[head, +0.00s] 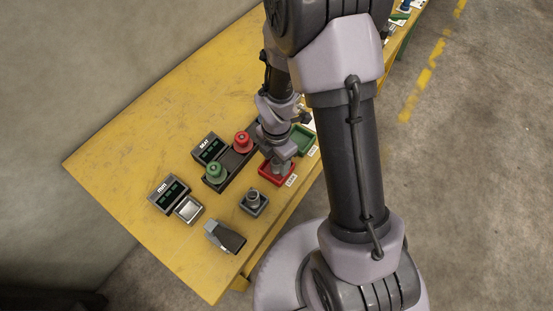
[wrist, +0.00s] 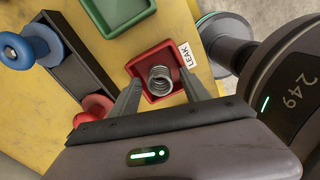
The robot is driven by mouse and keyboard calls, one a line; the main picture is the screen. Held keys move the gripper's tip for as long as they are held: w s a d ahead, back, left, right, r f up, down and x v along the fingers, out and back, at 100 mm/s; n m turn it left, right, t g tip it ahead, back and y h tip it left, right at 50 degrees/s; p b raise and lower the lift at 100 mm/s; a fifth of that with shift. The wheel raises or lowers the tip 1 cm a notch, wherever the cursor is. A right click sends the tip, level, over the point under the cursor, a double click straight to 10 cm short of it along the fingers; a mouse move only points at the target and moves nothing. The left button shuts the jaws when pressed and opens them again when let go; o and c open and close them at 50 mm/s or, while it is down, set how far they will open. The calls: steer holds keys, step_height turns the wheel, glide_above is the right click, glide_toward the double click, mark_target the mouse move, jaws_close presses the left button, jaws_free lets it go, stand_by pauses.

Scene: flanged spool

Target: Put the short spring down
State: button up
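The short spring (wrist: 160,78) is a grey metal coil. In the wrist view it stands inside the red tray (wrist: 141,68) labelled LEAK, seen from above. The red tray also shows in the head view (head: 264,172), where my gripper (head: 280,166) hides much of it and the spring cannot be made out. In the wrist view my gripper (wrist: 161,86) is open, with one finger on each side of the spring and a visible gap to both. It is low over the tray; the exact height of the fingertips is hard to tell.
A green tray (head: 303,138) lies beside the red one. A dark rack holds a red spool (head: 242,140) and a green spool (head: 214,171); a blue spool (wrist: 25,48) shows in the wrist view. Display boxes (head: 168,193) and a grey fixture (head: 254,203) stand nearby. The table's left part is clear.

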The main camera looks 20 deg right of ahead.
steer(key=shift+r, duration=0.1)
step_height(320, 180, up, 25)
steer(key=s+a+m+t+p, duration=0.1)
steer(key=s+m+t+p, duration=0.3)
steer(key=m, duration=0.6)
steer(key=s+a+r+m+t+y, duration=0.1)
steer(key=s+r+m, duration=0.3)
steer(key=m, duration=0.4)
steer(key=s+a+r+m+y+p, duration=0.1)
steer(key=s+a+r+m, duration=0.1)
steer(key=s+r+m, duration=0.2)
step_height(320, 180, up, 2)
steer(key=m, duration=0.4)
steer(key=shift+s+r+m+t, duration=0.25)
steer(key=shift+s+m+t, duration=0.05)
steer(key=shift+s+t, duration=0.1)
